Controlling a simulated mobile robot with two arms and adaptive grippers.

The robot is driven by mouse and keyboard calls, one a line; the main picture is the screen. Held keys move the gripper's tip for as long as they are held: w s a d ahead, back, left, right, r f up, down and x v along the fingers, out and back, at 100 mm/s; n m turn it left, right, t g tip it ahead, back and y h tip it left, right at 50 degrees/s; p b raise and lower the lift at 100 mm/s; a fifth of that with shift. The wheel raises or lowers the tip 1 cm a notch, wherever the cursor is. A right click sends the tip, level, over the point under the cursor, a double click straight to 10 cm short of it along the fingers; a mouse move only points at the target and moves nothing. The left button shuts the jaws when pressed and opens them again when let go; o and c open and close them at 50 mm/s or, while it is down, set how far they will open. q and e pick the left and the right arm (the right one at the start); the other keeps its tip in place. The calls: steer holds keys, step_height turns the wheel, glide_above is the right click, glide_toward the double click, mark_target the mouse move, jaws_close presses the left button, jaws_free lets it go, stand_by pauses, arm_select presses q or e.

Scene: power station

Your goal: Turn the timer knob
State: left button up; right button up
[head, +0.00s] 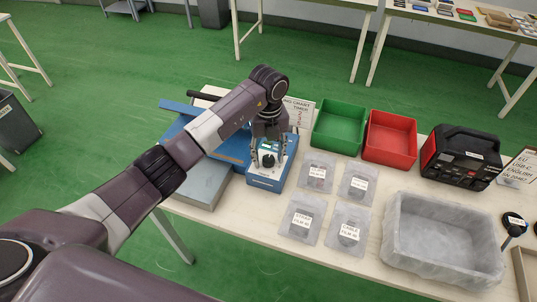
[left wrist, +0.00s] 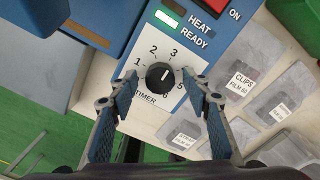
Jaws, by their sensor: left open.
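The timer knob (left wrist: 160,76) is a round black dial on a white plate, with numbers around it and the word TIMER below. Its light pointer mark aims up and slightly right in the left wrist view. The knob (head: 268,160) also shows on the front of the blue sealer (head: 265,182) in the head view. My left gripper (left wrist: 159,73) is open, with one fingertip on each side of the knob and a visible gap at both sides. The left gripper (head: 268,156) points down over the plate. My right gripper is in neither view.
HEAT and READY lamps (left wrist: 170,19) sit above the knob; the READY one is lit green. Right of the sealer lie several labelled clear film bags (head: 318,171), a green bin (head: 338,128), a red bin (head: 390,138) and a grey tray (head: 445,235).

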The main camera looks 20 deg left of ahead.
arm_select(q)
steer(key=shift+f, duration=0.1)
steer(key=c, duration=1.1)
steer(key=shift+c, duration=0.2)
steer(key=m+b, duration=0.2)
steer(key=m, duration=0.1)
steer(key=shift+a+f+b, duration=0.1)
steer(key=shift+b, duration=0.2)
steer(key=m+b, duration=0.4)
steer(key=m, duration=0.2)
steer(key=m+b, duration=0.3)
steer(key=m, duration=0.2)
steer(key=shift+m+b, duration=0.8)
steer(key=shift+m, duration=0.3)
steer(key=shift+r, duration=0.2)
